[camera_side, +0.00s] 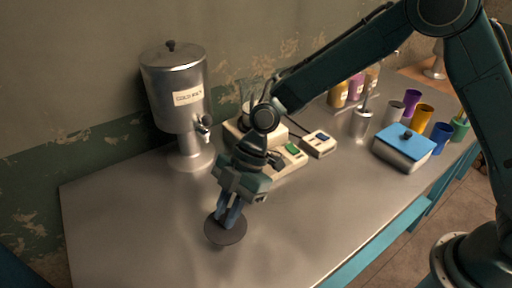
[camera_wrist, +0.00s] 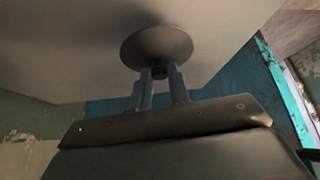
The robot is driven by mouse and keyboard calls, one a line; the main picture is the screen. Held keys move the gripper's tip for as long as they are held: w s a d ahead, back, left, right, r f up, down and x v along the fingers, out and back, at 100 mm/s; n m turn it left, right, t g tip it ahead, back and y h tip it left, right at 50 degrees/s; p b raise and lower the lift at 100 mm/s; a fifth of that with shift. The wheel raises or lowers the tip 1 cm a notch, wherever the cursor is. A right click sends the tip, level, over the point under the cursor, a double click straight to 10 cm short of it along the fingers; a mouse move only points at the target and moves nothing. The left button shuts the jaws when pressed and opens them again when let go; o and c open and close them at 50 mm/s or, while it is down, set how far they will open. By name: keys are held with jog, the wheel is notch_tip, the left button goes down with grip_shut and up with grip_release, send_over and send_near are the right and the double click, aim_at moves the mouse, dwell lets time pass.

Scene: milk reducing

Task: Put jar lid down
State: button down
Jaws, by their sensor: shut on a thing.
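The jar lid (camera_side: 225,231) is a dark grey round disc, held just over or on the metal table at its front left; I cannot tell whether it touches. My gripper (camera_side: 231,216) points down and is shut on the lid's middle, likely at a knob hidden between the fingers. In the wrist view the lid (camera_wrist: 157,46) shows as a dark disc beyond the two fingertips (camera_wrist: 160,72), with the pale table surface behind it.
The metal table (camera_side: 130,225) is bare around the lid. A steel dispenser (camera_side: 175,90) labelled "COLD MILK" stands behind. Right of it are a beige device with a green button (camera_side: 290,150), a small box (camera_side: 319,143), a blue-lidded container (camera_side: 404,147) and several coloured cups (camera_side: 421,117).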

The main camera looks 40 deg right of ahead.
jog(key=shift+f, duration=2.05)
jog(key=shift+f, duration=0.1)
jog(key=c, duration=1.3)
grip_release()
jog(key=shift+v, duration=6.1)
